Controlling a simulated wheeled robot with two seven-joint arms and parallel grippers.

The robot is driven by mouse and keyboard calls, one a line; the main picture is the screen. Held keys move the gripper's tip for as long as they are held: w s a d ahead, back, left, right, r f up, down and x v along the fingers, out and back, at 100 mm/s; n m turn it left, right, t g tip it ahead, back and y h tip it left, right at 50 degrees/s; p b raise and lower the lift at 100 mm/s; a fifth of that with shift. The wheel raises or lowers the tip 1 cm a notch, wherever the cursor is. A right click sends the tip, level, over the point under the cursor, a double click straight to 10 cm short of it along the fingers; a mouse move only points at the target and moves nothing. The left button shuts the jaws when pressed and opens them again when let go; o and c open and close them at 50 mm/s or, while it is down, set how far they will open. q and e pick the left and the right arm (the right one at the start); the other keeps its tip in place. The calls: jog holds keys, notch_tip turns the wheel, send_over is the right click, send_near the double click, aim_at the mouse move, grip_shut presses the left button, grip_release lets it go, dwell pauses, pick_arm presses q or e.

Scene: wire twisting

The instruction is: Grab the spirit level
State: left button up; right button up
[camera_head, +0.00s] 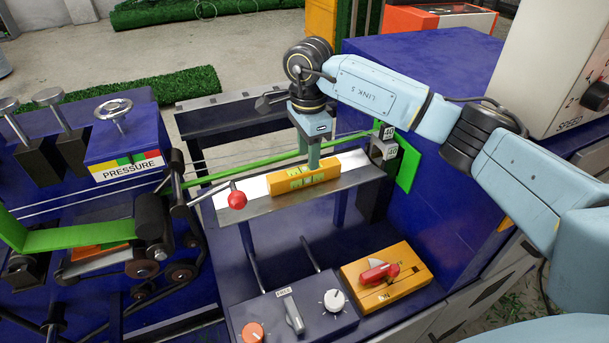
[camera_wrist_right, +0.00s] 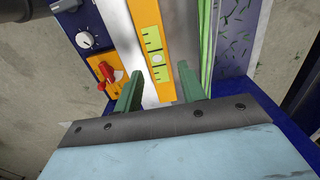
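The spirit level (camera_head: 304,176) is a yellow-orange bar with yellow-green vial windows. It lies on a pale metal rail (camera_head: 354,182) in the middle of the head view. My right gripper (camera_head: 314,160) points down at the level, close to its middle. In the right wrist view, the green fingers of the right gripper (camera_wrist_right: 159,72) are apart, with the spirit level (camera_wrist_right: 153,32) showing between them. The gripper is open; I cannot tell whether either finger touches the level. My left gripper is not in view.
A lever with a red ball (camera_head: 237,200) stands left of the rail. A control box (camera_head: 293,313) with knobs and an orange box with a red switch (camera_head: 380,271) sit in front. Wires run behind the rail, and a blue cabinet (camera_head: 451,180) stands right.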

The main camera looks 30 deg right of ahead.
aim_at(305, 176)
notch_tip(305, 176, down, 5)
jog(key=shift+s+a+f, duration=0.1)
jog(key=c, duration=0.8)
grip_shut()
jog(key=shift+r, duration=0.2)
